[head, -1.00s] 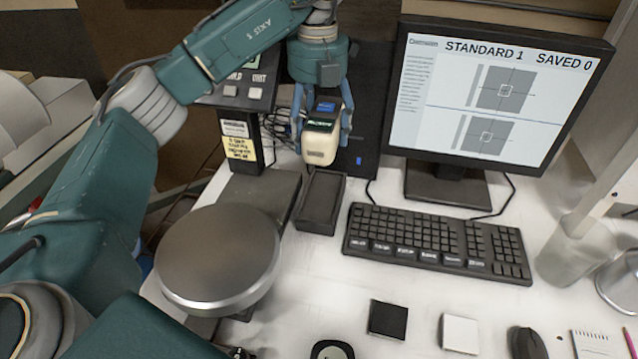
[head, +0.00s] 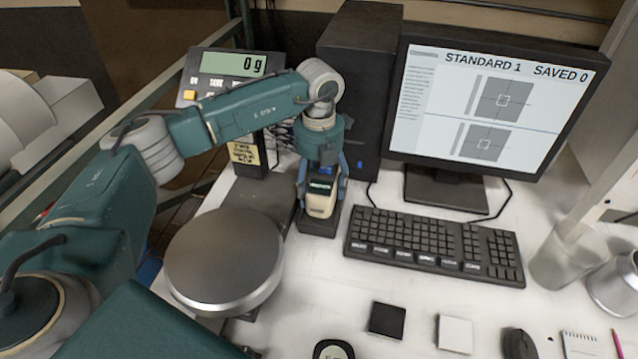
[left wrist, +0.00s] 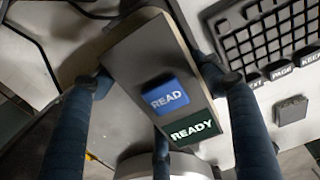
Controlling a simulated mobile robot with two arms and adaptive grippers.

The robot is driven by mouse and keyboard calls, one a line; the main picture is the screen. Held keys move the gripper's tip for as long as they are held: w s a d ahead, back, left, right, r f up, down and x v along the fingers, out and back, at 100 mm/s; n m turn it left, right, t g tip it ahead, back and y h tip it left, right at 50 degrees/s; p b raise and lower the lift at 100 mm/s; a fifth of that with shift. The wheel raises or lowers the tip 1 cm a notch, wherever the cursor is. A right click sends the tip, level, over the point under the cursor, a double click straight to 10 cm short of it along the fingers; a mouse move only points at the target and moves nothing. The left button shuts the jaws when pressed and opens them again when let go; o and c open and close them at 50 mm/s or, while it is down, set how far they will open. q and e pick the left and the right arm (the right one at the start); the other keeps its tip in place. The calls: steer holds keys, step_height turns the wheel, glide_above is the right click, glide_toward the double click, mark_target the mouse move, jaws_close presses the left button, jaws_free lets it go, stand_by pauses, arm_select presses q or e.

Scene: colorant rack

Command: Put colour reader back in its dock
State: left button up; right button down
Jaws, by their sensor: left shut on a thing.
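The colour reader (head: 321,199) is a cream-sided device with a blue button and a small dark screen. In the left wrist view the reader (left wrist: 135,75) shows a blue READ button and a green READY label. My left gripper (head: 321,183) is shut on it from above, with fingers on both sides. The dock (head: 318,229) is a dark box on the table; the reader is right at its top, its lower end over or in it. I cannot tell how deep it sits. My right gripper is not in view.
A scale with a round metal pan (head: 225,258) stands left of the dock, its display (head: 233,63) behind. A keyboard (head: 432,245) lies close on the right, below the monitor (head: 490,100). A black tile (head: 388,319) and a white tile (head: 455,333) lie in front.

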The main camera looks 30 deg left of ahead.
arm_select(q)
steer(key=shift+d, duration=0.1)
steer(key=o, duration=1.9)
steer(key=shift+f, duration=0.1)
steer(key=shift+r, duration=0.5)
step_height(320, 180, up, 10)
steer(key=b, duration=0.4)
steer(key=shift+r, duration=0.7)
steer(key=shift+s+f, duration=0.1)
